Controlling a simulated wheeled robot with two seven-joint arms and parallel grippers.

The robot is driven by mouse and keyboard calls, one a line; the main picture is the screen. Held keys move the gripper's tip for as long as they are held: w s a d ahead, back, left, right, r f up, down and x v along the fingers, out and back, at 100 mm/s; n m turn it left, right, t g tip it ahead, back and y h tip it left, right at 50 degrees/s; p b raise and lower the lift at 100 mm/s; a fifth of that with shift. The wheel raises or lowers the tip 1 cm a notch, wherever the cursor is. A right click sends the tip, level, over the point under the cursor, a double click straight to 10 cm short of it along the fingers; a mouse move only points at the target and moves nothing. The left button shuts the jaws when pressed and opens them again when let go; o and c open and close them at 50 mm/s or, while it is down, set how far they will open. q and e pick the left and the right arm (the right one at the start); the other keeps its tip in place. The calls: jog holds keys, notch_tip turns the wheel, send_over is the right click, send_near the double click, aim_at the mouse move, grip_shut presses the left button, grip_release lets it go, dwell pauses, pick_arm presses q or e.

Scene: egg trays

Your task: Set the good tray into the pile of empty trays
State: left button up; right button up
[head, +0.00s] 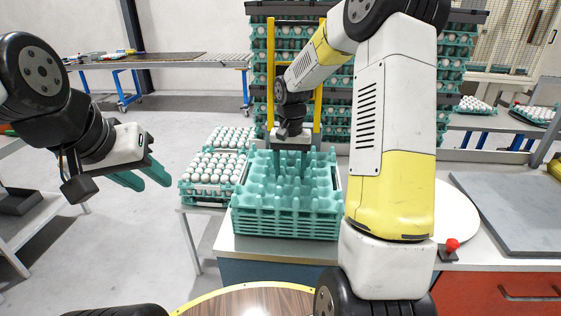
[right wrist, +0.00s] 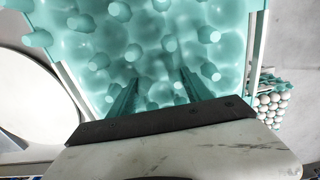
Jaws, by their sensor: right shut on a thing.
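A pile of empty teal egg trays (head: 286,226) stands on the white table in the head view. My right gripper (head: 291,178) reaches down over the top of this pile with its fingers among the pegs. It is shut on an empty teal tray, which fills the right wrist view (right wrist: 150,45) below the fingers (right wrist: 158,90). The held tray lies at the top of the pile; I cannot tell whether it fully rests there.
Trays full of white eggs (head: 212,170) stand left of the pile. Tall stacks of egg trays (head: 455,60) and a yellow frame (head: 270,70) are behind. A white round plate (head: 458,215), a red button (head: 452,245) and a grey slab (head: 520,205) are at the right.

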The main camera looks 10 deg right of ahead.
jog(key=o, duration=1.6)
notch_tip(320, 180, up, 16)
jog(key=shift+f, duration=0.1)
